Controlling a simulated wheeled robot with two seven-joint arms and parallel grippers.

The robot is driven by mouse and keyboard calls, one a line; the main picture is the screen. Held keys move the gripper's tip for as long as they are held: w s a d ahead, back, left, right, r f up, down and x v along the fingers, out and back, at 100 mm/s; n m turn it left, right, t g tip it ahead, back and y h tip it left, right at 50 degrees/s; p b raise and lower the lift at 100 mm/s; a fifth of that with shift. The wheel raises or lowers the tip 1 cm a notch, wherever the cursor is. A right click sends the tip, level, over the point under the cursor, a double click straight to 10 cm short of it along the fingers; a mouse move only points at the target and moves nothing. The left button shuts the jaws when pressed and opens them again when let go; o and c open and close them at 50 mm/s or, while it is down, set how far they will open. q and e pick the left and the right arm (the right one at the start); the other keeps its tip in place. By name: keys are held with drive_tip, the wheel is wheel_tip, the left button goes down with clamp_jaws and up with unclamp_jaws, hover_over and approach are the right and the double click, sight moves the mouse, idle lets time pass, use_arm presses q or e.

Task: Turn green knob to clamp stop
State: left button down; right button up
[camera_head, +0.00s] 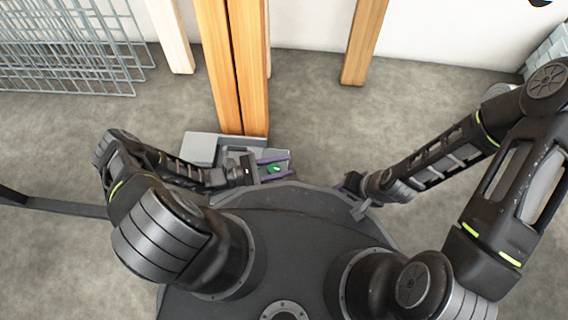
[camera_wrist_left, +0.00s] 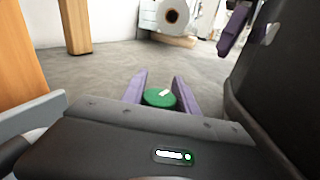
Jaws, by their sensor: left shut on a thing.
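The green knob (camera_head: 274,168) sits on a grey fixture (camera_head: 200,149) at the foot of the wooden columns. It is round, with a white mark on top. My left gripper (camera_head: 275,163) has its purple fingers on either side of the knob and is shut on it. In the left wrist view the knob (camera_wrist_left: 160,98) shows between the two purple fingers (camera_wrist_left: 158,92). My right gripper (camera_head: 357,197) is held over the right side of my base, away from the knob; its fingers are too small and dark to read.
Tall wooden columns (camera_head: 236,70) rise right behind the fixture. Another wooden post (camera_head: 363,42) stands at the back right. Wire mesh panels (camera_head: 70,50) stand at the back left. The grey floor (camera_head: 320,110) between the posts is clear.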

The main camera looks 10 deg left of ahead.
use_arm(q)
drive_tip(key=c, duration=0.9)
unclamp_jaws()
drive_tip(key=shift+p+v, duration=0.7)
drive_tip(key=shift+v, duration=3.25)
